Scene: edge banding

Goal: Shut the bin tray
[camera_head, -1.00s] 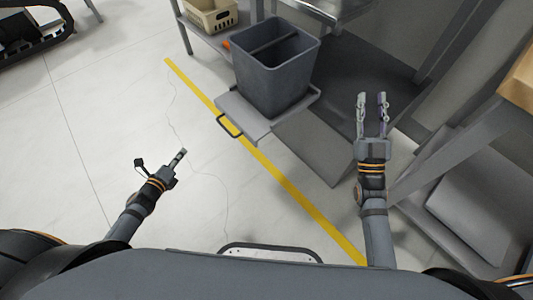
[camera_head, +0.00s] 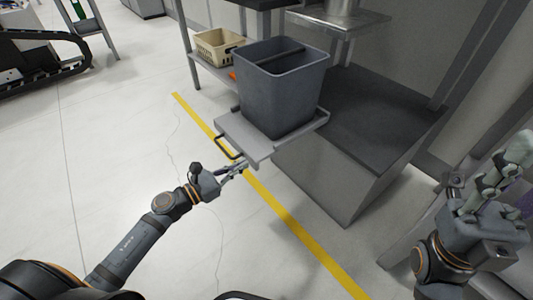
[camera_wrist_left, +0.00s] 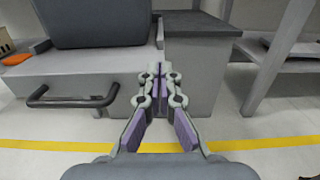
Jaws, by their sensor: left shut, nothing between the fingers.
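The bin tray (camera_head: 242,137) is a grey pull-out shelf that sticks out from the dark-topped cabinet, with a dark grey bin (camera_head: 283,92) standing on it. Its black handle (camera_head: 227,147) is on the front edge. The handle also shows in the left wrist view (camera_wrist_left: 72,102), left of the fingers. My left gripper (camera_head: 245,162) is shut and empty, close in front of the tray's front, near the handle. I cannot tell whether it touches the tray. My right gripper (camera_head: 490,175) is raised at the right, away from the tray, with its fingers spread apart.
The grey cabinet (camera_head: 335,180) stands right of the tray. A beige basket (camera_head: 218,46) sits on a shelf behind. A yellow line (camera_head: 290,222) crosses the floor. The floor at the left (camera_head: 110,150) is clear.

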